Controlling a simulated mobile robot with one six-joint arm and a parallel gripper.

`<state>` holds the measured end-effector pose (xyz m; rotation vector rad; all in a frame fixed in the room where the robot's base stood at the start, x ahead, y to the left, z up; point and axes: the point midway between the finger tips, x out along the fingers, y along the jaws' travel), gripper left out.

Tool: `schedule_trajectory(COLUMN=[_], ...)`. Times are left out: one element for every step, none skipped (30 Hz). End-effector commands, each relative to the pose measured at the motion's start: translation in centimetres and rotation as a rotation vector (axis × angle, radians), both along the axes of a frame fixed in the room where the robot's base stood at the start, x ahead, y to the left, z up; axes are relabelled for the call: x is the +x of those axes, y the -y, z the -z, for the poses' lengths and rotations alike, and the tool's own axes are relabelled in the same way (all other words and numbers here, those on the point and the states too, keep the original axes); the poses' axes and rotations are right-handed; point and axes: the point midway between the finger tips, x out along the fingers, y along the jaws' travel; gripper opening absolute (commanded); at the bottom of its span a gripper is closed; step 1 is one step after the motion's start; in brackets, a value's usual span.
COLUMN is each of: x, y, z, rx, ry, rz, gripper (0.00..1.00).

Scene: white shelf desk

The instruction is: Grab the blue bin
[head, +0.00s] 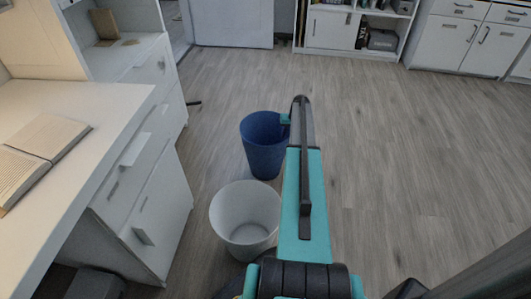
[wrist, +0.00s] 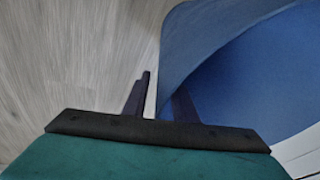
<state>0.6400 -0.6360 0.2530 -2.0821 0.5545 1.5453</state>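The blue bin (head: 263,148) stands upright on the floor, open at the top, right of the white desk. My gripper (head: 286,119) is at its right rim in the head view, partly hidden by my arm. In the wrist view, the bin (wrist: 245,75) fills the right side. My gripper (wrist: 163,88) straddles the bin's wall there, with one dark finger outside and the other inside. A narrow strip of floor shows between the outer finger and the wall, so the fingers look open around the rim.
A white bin (head: 245,222) stands just in front of the blue bin, close to my arm. The white desk (head: 110,100) with drawers and an open book (head: 40,150) is on the left. Wooden floor (head: 420,150) is clear on the right.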

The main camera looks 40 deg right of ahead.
Motion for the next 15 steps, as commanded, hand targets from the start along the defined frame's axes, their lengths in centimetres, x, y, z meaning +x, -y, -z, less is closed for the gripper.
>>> schedule_trajectory(x=[0.02, 0.02, 0.02, 0.02, 0.03, 0.03, 0.03, 0.03, 0.03, 0.04, 0.05, 0.05, 0.05, 0.06, 0.06], y=[-0.01, -0.01, -0.02, -0.02, -0.03, -0.03, -0.03, -0.03, -0.03, -0.04, -0.04, -0.04, -0.04, -0.05, -0.06], z=[-0.01, -0.01, -0.02, -0.02, -0.02, -0.02, -0.02, -0.02, -0.02, -0.02, -0.02, -0.02, -0.02, -0.03, -0.03], rx=[0.0, 0.0, 0.0, 0.0, 0.0, 0.0, 0.0, 0.0, 0.0, 0.0, 0.0, 0.0, 0.0, 0.0, 0.0], ry=[0.0, 0.0, 0.0, 0.0, 0.0, 0.0, 0.0, 0.0, 0.0, 0.0, 0.0, 0.0, 0.0, 0.0, 0.0], rz=[0.0, 0.0, 0.0, 0.0, -0.001, -0.001, -0.001, -0.001, -0.001, -0.001, -0.001, -0.001, -0.001, -0.001, -0.001], gripper=[0.25, 0.25, 0.25, 0.25, 0.25, 0.24, 0.18, 0.13, 0.07, 0.02, 0.0, 0.0, 0.0, 0.0, 0.0])
